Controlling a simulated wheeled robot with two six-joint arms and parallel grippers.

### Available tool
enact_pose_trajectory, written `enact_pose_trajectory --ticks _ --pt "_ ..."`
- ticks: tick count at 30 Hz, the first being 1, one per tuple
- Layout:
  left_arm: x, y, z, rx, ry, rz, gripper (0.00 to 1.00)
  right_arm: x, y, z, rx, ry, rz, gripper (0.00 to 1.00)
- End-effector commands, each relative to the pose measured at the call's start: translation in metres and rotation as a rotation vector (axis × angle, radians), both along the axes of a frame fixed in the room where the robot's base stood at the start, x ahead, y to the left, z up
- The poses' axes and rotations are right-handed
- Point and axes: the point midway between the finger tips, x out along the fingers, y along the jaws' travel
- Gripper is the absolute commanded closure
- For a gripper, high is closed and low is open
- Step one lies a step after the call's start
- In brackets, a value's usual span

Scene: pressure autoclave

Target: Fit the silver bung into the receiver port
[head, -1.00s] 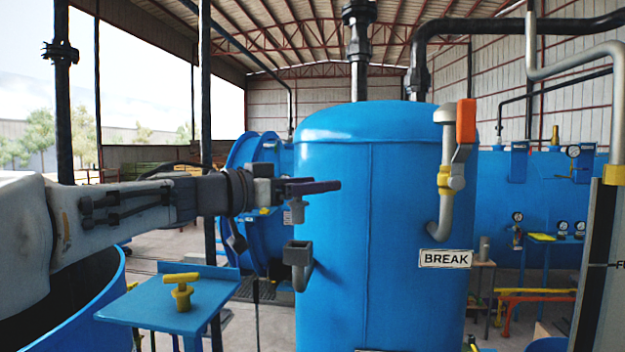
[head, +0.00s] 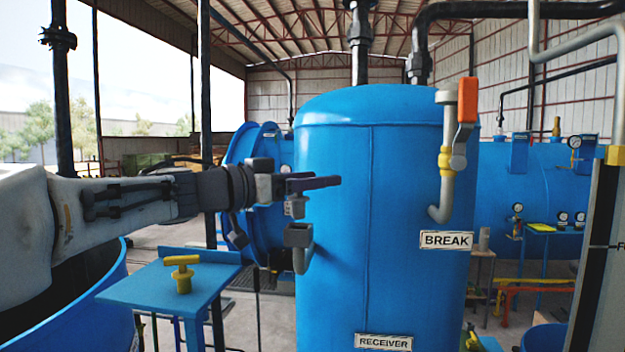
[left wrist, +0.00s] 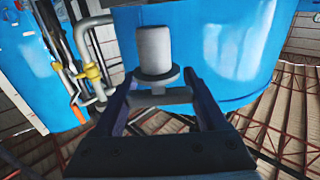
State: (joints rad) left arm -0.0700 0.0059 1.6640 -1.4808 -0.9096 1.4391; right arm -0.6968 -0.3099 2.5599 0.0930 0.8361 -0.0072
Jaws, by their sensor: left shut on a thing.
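My left gripper (head: 312,184) is shut on the silver bung (head: 296,208), which hangs below its fingers beside the blue receiver tank (head: 390,270). The receiver port (head: 298,236) is a grey square-looking cup on a short bent pipe at the tank's left side. The bung is just above the port's mouth, with a very small gap or none; I cannot tell which. In the left wrist view the bung (left wrist: 154,50) is a pale cylinder with a wider flange, between the two dark fingers (left wrist: 162,100). The port's inside is hidden. My right gripper is not in view.
A yellow T-handled plug (head: 182,273) stands on a blue side shelf (head: 150,290) at the left. A pipe with an orange-handled valve (head: 466,115) runs down the tank front above the BREAK sign (head: 446,240). The RECEIVER sign (head: 383,342) is low on the tank.

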Motion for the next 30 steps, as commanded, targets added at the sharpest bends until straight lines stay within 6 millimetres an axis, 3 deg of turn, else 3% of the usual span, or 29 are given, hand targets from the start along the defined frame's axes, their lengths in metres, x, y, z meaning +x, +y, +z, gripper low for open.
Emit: enact_pose_trajectory --ticks 30 --pt "0.000 0.000 0.002 -0.001 0.000 0.000 0.84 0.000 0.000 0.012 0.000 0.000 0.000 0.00"
